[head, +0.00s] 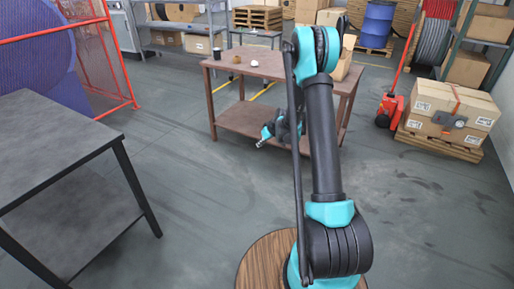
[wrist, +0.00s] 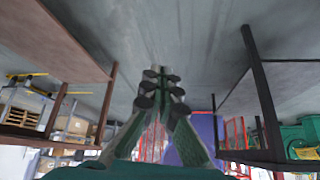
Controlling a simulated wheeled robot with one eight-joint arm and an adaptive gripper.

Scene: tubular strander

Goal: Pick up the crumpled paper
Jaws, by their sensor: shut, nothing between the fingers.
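A small white lump, which looks like the crumpled paper (head: 254,63), lies on top of the brown table (head: 268,68). My gripper (head: 261,143) is in front of the table, below the level of its top and well apart from the paper. In the wrist view the fingers of my gripper (wrist: 158,75) come together at the tips, shut and empty. I cannot make out the paper in the wrist view.
A dark cup (head: 217,53) and a small brown object (head: 237,59) stand left of the paper. A grey table (head: 60,130) is at the left. Boxes (head: 450,108) on a pallet and a red pallet jack (head: 388,108) are at the right. The floor between is clear.

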